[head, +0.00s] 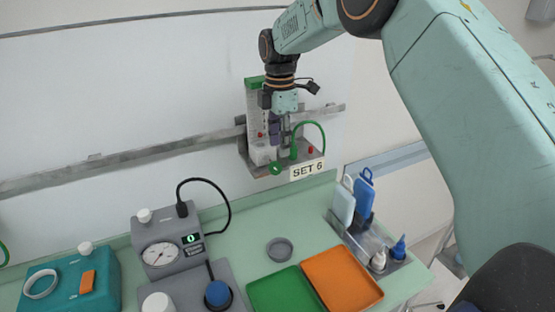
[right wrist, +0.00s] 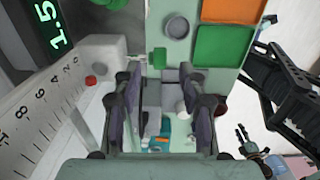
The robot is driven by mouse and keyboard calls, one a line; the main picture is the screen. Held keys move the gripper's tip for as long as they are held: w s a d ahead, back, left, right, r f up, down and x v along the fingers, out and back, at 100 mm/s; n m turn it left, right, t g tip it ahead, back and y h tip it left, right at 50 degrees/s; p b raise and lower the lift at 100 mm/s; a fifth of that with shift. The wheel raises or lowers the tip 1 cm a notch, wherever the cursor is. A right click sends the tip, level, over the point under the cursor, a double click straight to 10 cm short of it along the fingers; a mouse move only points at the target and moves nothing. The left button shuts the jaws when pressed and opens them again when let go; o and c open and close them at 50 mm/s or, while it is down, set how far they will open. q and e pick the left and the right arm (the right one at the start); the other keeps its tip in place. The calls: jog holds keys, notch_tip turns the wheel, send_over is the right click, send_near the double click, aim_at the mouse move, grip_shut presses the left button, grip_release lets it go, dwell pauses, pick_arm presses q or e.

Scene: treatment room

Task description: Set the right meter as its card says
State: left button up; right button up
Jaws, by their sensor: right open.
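The right meter (head: 254,124) is a pale upright unit with a green top on the wall rail. Its white card (head: 307,169) reads "SET 6". In the right wrist view its scale (right wrist: 38,120) runs along the left with numbers from 0 to 8, and its green digits (right wrist: 56,25) read 1.5. A green knob-like part (head: 276,168) shows at its lower front. My right gripper (head: 287,140) points down in front of the meter. In the right wrist view the gripper (right wrist: 160,105) has its fingers apart, with nothing visibly held between them. My left gripper is out of view.
A green tube (head: 322,130) loops beside the meter. Below, the counter holds a grey gauge box (head: 160,255) reading 0, a grey ring dish (head: 279,250), a green tray (head: 284,292), an orange tray (head: 342,281) and a bottle rack (head: 372,245). A teal box (head: 65,290) stands at left.

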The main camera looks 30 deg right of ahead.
aim_at(275, 163)
jog(key=f, duration=0.1)
jog(key=a+f, duration=0.1)
jog(key=f, duration=0.1)
jog(key=a+f+p, duration=0.1)
jog(key=shift+w+f, duration=0.15)
jog(key=shift+f, duration=0.5)
jog(key=shift+d+f, duration=0.25)
jog(key=shift+s+d+f, duration=0.2)
jog(key=shift+d, duration=0.35)
jog(key=shift+w+a+r, duration=0.1)
jog(key=shift+w+a, duration=0.1)
jog(key=shift+a, duration=0.5)
jog(key=c, duration=0.4)
jog(key=shift+c, duration=0.9)
jog(key=shift+s+d, duration=0.1)
jog(key=shift+d, duration=0.25)
grip_shut()
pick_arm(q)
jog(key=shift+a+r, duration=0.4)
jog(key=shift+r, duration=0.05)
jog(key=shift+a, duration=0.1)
pick_arm(e)
jog(key=shift+a, duration=0.1)
